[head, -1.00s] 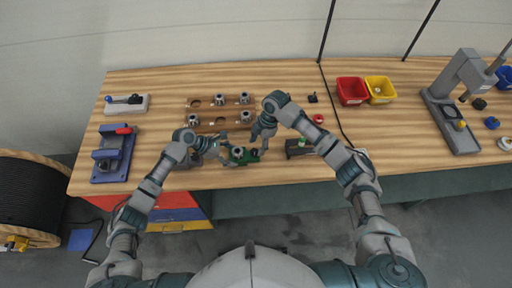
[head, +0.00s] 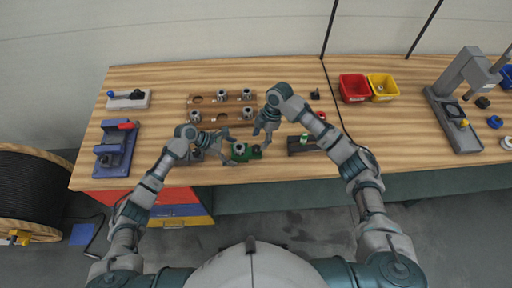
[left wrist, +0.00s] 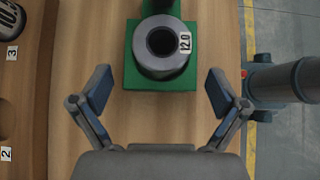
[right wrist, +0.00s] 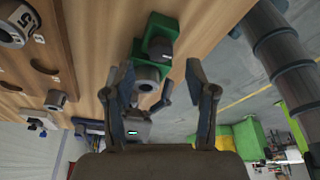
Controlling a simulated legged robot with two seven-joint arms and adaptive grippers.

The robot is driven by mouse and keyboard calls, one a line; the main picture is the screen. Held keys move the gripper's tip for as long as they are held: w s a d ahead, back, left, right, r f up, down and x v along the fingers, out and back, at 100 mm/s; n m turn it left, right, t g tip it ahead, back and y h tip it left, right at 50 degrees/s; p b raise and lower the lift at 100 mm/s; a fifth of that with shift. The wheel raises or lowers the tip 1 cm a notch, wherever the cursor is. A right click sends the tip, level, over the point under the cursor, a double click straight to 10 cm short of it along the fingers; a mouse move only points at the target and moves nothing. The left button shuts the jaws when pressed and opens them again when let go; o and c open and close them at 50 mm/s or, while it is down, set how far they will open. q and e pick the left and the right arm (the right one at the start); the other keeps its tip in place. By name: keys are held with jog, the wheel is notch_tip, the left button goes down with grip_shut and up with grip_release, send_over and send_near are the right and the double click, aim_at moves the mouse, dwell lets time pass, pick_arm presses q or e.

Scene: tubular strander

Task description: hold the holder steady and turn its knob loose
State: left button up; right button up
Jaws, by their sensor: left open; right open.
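The holder is a green block (head: 240,157) on the front of the bench, with a grey ring marked 12.0 (left wrist: 163,45) in it and a black knob (head: 256,149) at its right end. It also shows in the right wrist view (right wrist: 138,48), where the knob (right wrist: 160,48) is clear. My left gripper (head: 230,147) is open at the holder's left end. In the left wrist view its fingers (left wrist: 157,92) are spread short of the block, with nothing between them. My right gripper (head: 262,138) is open and empty, above and close to the knob, apart from it.
A wooden rack (head: 206,113) with several grey rings stands behind the holder. A dark fixture (head: 300,147) with a green-topped part is to the right. A blue fixture (head: 115,150) stands at the left. Red (head: 352,88) and yellow (head: 382,88) bins are farther back. The bench's front edge is close.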

pick_arm(q)
jog(key=v, duration=1.2)
jog(key=shift+f, duration=0.1)
